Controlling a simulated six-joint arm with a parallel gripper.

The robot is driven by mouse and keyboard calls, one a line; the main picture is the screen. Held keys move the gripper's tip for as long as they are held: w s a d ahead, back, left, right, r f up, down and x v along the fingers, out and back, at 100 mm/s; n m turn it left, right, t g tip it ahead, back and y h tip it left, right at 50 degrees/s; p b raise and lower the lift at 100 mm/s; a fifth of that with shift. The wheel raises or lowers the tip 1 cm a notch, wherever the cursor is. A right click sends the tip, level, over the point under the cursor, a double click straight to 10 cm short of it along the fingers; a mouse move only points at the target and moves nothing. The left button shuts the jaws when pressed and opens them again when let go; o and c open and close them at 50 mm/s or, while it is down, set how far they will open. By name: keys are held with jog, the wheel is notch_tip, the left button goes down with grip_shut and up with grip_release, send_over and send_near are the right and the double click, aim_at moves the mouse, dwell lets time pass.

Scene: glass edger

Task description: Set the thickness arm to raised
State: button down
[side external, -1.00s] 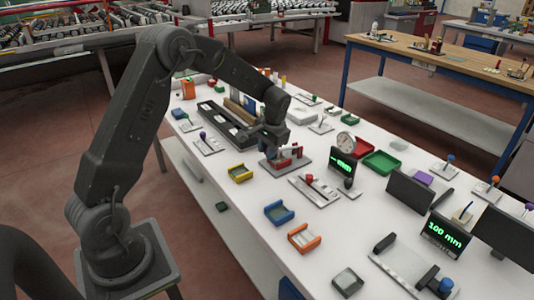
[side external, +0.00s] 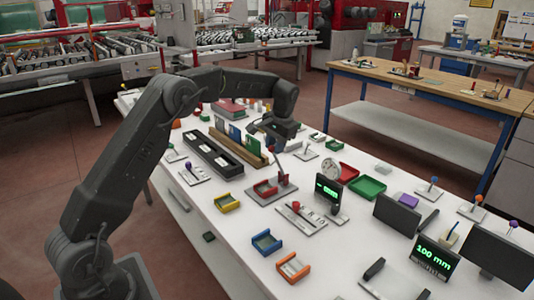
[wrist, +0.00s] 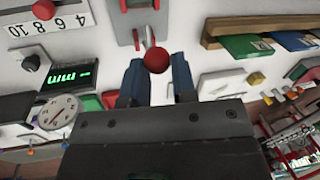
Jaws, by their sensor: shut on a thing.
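The thickness arm (side external: 281,170) is a thin lever that stands up steeply, slightly tilted, from a small grey base with a red part (side external: 265,187). In the wrist view the thickness arm (wrist: 149,36) ends in a red ball knob (wrist: 157,60) between my two fingers. The base plate (wrist: 138,9) shows at the top of the wrist view.
A numbered slide with a red knob (side external: 295,207), a green-lit display (side external: 328,192) and a green tray (side external: 367,187) stand to the right. A long black holder (side external: 212,153) and a wooden rack (side external: 238,142) lie to the left. Yellow, blue and orange trays sit in front.

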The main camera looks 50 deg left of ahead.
jog(key=w, duration=0.6)
jog(key=shift+w+d+f, duration=0.15)
jog(key=shift+d+f, duration=0.1)
jog(key=shift+d, duration=0.1)
jog(key=shift+w+f, duration=0.1)
dwell(0.4)
jog(key=c, duration=0.9)
grip_release()
jog(key=shift+c, duration=0.2)
jog(key=shift+a, duration=0.1)
jog(key=shift+r, duration=0.3)
